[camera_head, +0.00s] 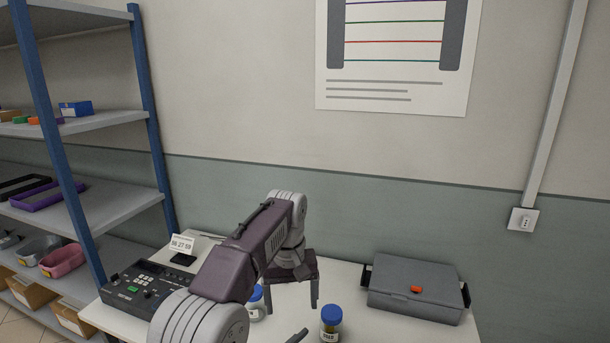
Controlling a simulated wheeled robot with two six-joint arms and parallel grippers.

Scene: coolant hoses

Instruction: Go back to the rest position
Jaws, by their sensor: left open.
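My left gripper (291,299) hangs over the white table with its two fingers pointing down and apart. It is open, and I see nothing between the fingers. A jar with a blue lid (330,322) stands upright in front of it, to the right. A second blue-lidded jar (254,312) stands to the left, partly hidden by my arm. My right gripper cannot be made out.
A grey case (415,290) with an orange latch sits at the table's right. A black control box (136,290) stands at the left, near a small display (182,243). A blue-post shelf (110,122) rises at left. A dark piece (297,336) at the bottom edge is unclear.

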